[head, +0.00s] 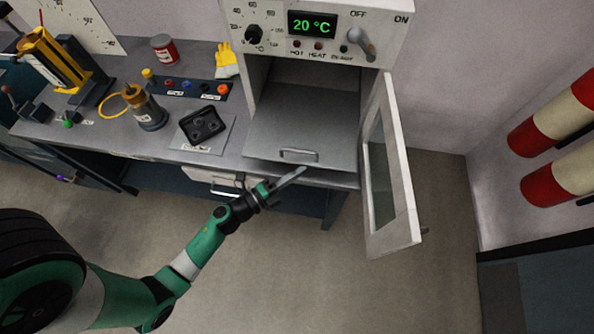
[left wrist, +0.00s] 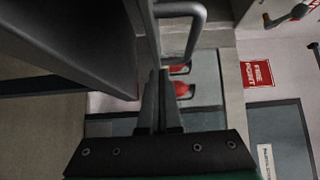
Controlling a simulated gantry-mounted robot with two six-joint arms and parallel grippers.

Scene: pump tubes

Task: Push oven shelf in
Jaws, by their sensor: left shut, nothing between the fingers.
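The grey oven shelf (head: 295,125) sticks out from the open front of the white oven (head: 370,28), with a metal handle (head: 299,155) on its front edge. The handle also shows in the left wrist view (left wrist: 190,12), near the fingers. My left gripper (head: 303,170) is shut and empty, just in front of the shelf's front edge by the handle. Its closed fingers show in the left wrist view (left wrist: 160,75). I cannot tell whether they touch the shelf. The oven door (head: 390,170) stands wide open to the right. My right gripper is not in view.
The oven panel reads 20 °C on its display (head: 312,24) and has a lever (head: 363,44). On the bench to the left are a black tray (head: 203,124), a metal canister (head: 148,112), a red jar (head: 163,48) and yellow gloves (head: 227,60). The floor in front is clear.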

